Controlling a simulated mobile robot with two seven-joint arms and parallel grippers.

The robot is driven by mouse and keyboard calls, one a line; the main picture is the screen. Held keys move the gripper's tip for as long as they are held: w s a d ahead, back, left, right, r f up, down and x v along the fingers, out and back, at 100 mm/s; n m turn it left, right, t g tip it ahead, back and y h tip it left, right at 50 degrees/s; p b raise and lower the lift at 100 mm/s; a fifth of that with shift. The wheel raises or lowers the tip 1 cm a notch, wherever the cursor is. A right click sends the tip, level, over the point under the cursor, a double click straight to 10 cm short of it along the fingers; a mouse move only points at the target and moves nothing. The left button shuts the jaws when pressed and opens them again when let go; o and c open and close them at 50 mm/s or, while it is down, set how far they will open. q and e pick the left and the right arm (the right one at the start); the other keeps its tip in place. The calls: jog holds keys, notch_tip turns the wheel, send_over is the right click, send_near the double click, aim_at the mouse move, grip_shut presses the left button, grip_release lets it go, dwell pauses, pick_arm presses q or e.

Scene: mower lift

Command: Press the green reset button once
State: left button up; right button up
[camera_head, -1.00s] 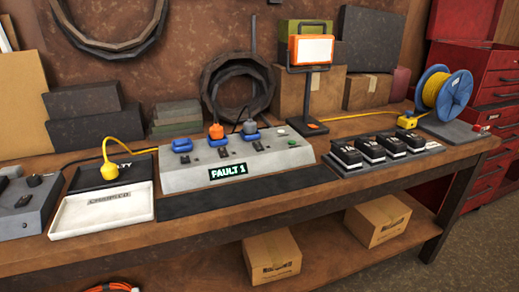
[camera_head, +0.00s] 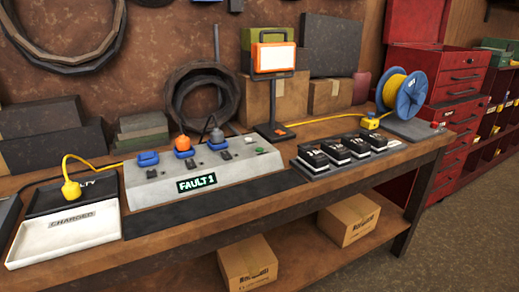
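A grey sloped control box (camera_head: 150,180) stands on the workbench, left of the middle. Neither of my grippers shows in this view.
A white tray (camera_head: 50,242) marked "CHARGED" and a yellow plug (camera_head: 71,189) on a dark pad lie left. Several black batteries (camera_head: 338,151) sit in a rack at right. A work lamp (camera_head: 273,58) stands behind. A dark mat strip lies before the box.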

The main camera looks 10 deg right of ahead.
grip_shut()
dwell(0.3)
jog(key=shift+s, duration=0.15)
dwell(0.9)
